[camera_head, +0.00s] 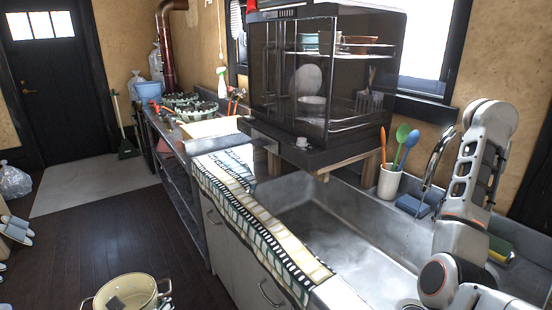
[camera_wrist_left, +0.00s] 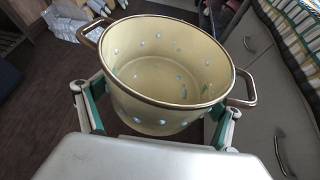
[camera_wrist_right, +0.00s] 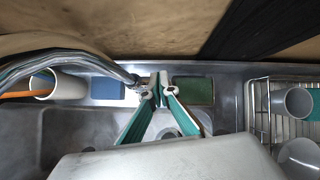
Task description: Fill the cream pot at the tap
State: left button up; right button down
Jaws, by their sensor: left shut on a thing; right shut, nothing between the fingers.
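The cream pot (camera_head: 130,290), with a brown rim and two side handles, is low at the bottom left of the head view, left of the counter. In the left wrist view the pot (camera_wrist_left: 165,65) is upright, and its inside shows pale blue spots but no clear water. My left gripper (camera_wrist_left: 155,115) is shut on it, fingers against opposite sides. The chrome tap (camera_head: 436,160) arches over the sink (camera_head: 325,225); it also shows in the right wrist view (camera_wrist_right: 70,63). My right gripper (camera_wrist_right: 155,85) is shut and empty, fingertips close by the tap's end; contact is unclear.
A black glass-fronted cabinet (camera_head: 325,75) stands over the sink's left part. A film-strip patterned cloth (camera_head: 250,220) hangs over the counter edge. A utensil cup (camera_head: 389,182) and blue sponge (camera_head: 412,206) are behind the sink. A wire rack (camera_wrist_right: 285,125) stands right. Floor left of the counter is open.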

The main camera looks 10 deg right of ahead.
pick_arm(q)
jog(key=shift+w+r, duration=0.1)
jog(key=shift+r, duration=0.1)
pick_arm(e)
jog(key=shift+w+d, duration=0.15)
jog(key=shift+d, duration=0.15)
jog(key=shift+r, duration=0.15)
